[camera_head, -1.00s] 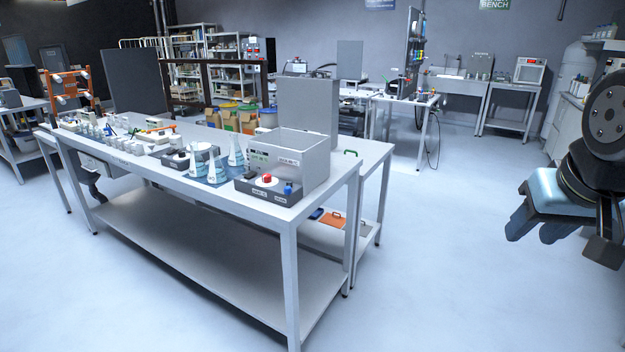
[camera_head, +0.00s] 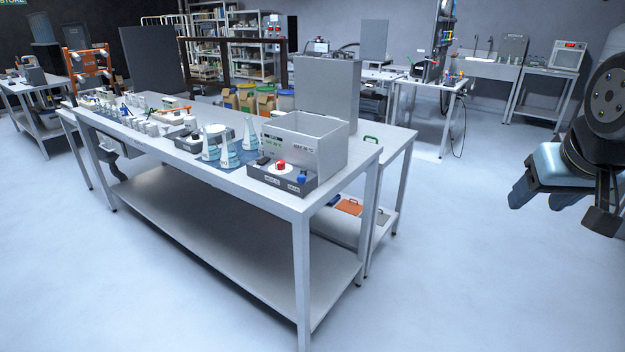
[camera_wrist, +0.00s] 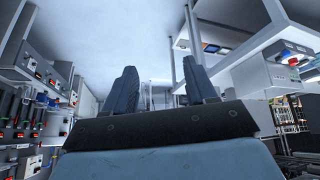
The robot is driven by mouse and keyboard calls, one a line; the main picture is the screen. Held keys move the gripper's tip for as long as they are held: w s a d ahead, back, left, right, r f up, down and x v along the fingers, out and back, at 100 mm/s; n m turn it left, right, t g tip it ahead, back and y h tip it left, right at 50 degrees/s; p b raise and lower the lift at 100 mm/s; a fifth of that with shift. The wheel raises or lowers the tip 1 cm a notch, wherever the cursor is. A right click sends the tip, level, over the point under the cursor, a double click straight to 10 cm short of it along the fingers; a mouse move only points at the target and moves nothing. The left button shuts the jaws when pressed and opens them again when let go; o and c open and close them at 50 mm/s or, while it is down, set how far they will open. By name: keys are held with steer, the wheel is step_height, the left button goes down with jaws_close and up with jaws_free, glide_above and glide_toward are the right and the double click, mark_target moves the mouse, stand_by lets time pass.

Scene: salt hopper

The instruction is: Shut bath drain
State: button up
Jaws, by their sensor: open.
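The bath is a grey open-topped box (camera_head: 318,150) at the near right end of the long bench, with a small display on its front. In front of it sits a dark control unit (camera_head: 283,178) with a red knob (camera_head: 281,163) and a blue knob (camera_head: 302,176). I cannot tell which part is the drain control. My gripper (camera_head: 533,197) is at the right of the head view, over open floor, well apart from the bench. Its two dark fingers are apart and empty in the wrist view (camera_wrist: 163,90).
A second table with a green handle (camera_head: 370,139) adjoins behind. The floor (camera_head: 480,270) between the bench and my arm is clear.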

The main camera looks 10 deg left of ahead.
steer(key=w+a+f+n+t+y, duration=0.1)
steer(key=w+a+f+n, duration=0.15)
steer(key=w, duration=0.55)
steer(key=w+a+f+n+t+y, duration=0.15)
steer(key=w+a, duration=0.25)
steer(key=w, duration=0.4)
steer(key=w+a+f+n+t+y, duration=0.1)
steer(key=w+a+f+n+t, duration=0.2)
steer(key=w, duration=0.5)
steer(key=n+g+y, duration=0.4)
steer(key=n+y, duration=0.3)
steer(key=y, duration=0.6)
glide_toward(305, 180)
steer(key=x, duration=0.9)
steer(key=shift+w+f, duration=0.1)
